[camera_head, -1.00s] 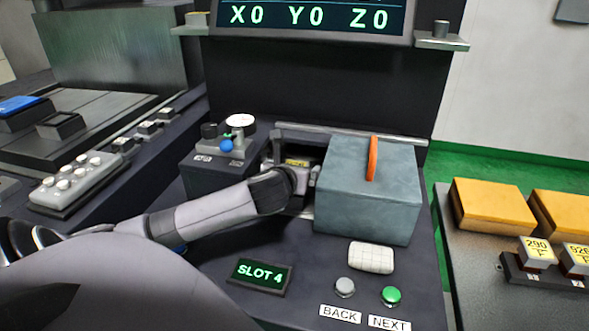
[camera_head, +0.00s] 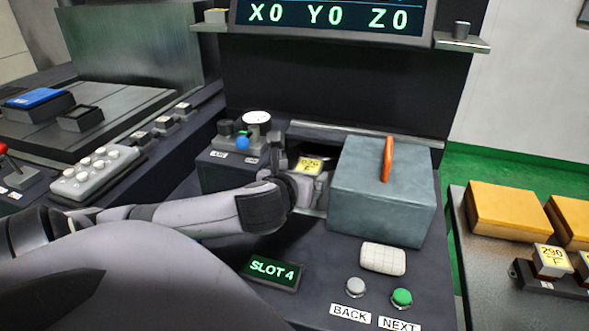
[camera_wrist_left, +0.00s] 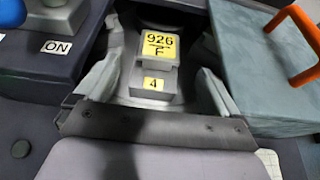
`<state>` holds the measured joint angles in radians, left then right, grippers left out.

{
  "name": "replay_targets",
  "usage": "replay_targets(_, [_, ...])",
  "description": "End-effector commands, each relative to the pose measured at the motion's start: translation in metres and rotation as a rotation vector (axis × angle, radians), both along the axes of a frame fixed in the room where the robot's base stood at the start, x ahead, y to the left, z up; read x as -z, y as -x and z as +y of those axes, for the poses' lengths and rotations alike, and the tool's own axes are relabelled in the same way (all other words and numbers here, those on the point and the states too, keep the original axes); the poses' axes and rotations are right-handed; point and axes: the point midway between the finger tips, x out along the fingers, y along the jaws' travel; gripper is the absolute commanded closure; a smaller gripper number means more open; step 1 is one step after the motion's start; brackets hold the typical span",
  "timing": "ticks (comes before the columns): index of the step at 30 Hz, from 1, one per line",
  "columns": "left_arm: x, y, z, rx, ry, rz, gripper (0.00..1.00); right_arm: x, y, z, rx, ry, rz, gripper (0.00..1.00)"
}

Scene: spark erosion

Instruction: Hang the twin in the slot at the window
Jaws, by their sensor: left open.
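A grey block with a yellow label reading 926 F (camera_head: 311,166) is in the window opening beside the blue-grey box. In the left wrist view the same block (camera_wrist_left: 158,47) sits above a holder marked 4 (camera_wrist_left: 154,84). My left gripper (camera_head: 300,182) is at the window. Its fingers are open, one on each side of the block and holder in the wrist view, with gaps visible. The display reads SLOT 4 (camera_head: 271,271). The lower back of the block and how it is seated are hidden. My right gripper is not in view.
The blue-grey box with an orange handle (camera_head: 388,160) stands close to the right of my left gripper. BACK (camera_head: 355,287) and NEXT (camera_head: 402,297) buttons are in front. A labelled block 290 (camera_head: 552,259) stands on the right bench.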

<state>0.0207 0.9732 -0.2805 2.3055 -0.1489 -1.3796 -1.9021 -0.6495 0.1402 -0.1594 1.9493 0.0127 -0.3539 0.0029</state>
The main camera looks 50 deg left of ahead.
Motion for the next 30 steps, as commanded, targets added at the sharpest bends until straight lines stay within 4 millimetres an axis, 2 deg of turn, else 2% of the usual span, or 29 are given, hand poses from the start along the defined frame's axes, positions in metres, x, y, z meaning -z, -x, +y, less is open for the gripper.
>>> replay_targets(3, [-0.006,0.012,-0.007,0.002,-0.002,0.0,0.04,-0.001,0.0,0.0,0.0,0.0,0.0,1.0])
replay_targets(9, [-0.009,0.02,-0.011,-0.001,0.0,0.001,0.04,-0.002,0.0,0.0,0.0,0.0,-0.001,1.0])
replay_targets(30, [-0.01,0.021,-0.011,0.0,0.0,0.0,0.04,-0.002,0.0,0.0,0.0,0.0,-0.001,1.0])
